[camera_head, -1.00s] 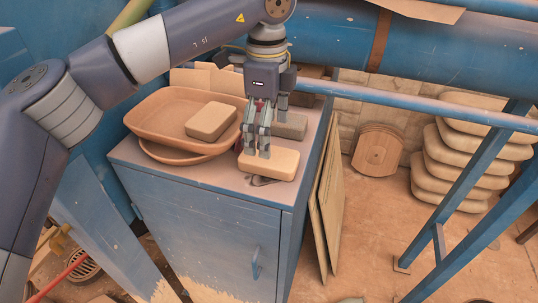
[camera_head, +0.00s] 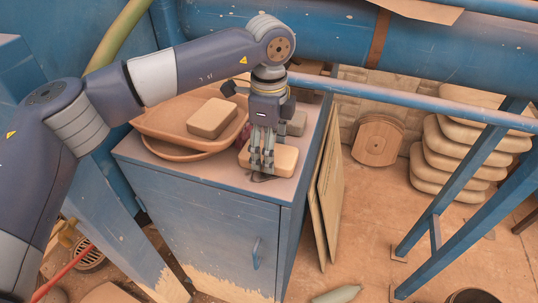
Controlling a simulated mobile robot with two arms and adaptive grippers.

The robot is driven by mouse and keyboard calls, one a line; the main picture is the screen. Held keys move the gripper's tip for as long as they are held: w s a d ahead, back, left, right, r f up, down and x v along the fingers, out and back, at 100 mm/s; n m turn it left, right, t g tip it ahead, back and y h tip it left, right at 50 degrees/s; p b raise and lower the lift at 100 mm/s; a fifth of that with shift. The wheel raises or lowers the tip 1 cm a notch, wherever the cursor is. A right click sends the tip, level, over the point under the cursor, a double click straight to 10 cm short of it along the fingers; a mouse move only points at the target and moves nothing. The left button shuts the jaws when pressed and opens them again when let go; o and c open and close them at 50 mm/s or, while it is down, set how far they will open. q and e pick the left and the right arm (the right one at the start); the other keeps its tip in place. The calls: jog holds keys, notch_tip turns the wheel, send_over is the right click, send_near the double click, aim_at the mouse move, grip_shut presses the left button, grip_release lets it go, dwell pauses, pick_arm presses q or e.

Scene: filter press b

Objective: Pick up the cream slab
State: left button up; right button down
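A cream slab (camera_head: 285,161) lies flat near the front right corner of the blue cabinet's top. My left gripper (camera_head: 262,168) points straight down at it, and its fingers overlap the slab's left half. The fingers hide part of the slab, and I cannot tell whether they are closed on it or only beside it. A similar tan slab (camera_head: 211,118) rests in the terracotta tray (camera_head: 158,128) to the left. A grey slab (camera_head: 297,122) lies behind the gripper, partly hidden. My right gripper is not in view.
The blue cabinet (camera_head: 205,215) carries the slabs and trays. A blue rail (camera_head: 400,103) and a large pipe (camera_head: 450,58) run behind. Flat boards (camera_head: 324,195) lean on the cabinet's right side. Stacked sacks (camera_head: 445,155) stand at the right. Open floor lies between.

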pick_arm(q)
jog(key=shift+c, duration=1.2)
jog(key=shift+r, duration=0.15)
